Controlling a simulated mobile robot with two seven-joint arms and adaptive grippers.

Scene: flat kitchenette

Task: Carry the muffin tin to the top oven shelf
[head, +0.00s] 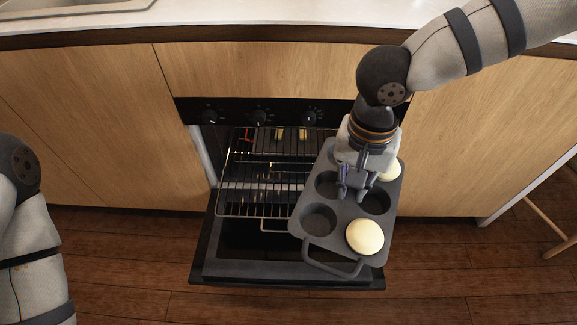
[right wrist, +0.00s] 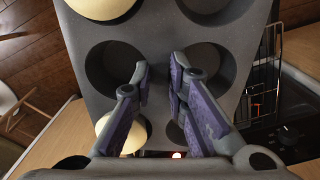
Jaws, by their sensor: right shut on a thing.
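The dark grey muffin tin (head: 343,224) hangs over the right part of the open oven door in the head view, with a handle at its near end. My right gripper (head: 352,190) is shut on the middle of the tin, from above. In the right wrist view, its fingers (right wrist: 160,85) meet the tin (right wrist: 160,30) between the cups. One pale muffin (head: 365,237) sits at the near right; another (head: 389,169) sits farther back. Other visible cups are empty. The oven's wire shelves (head: 262,185) are left of the tin, partly hidden by it. My left gripper is out of view.
The oven door (head: 240,271) is folded down and open. Control knobs (head: 259,117) line the panel above the opening. Wooden cabinets (head: 85,95) flank the oven beneath a pale worktop (head: 250,12). The wooden floor (head: 140,270) is clear at the left.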

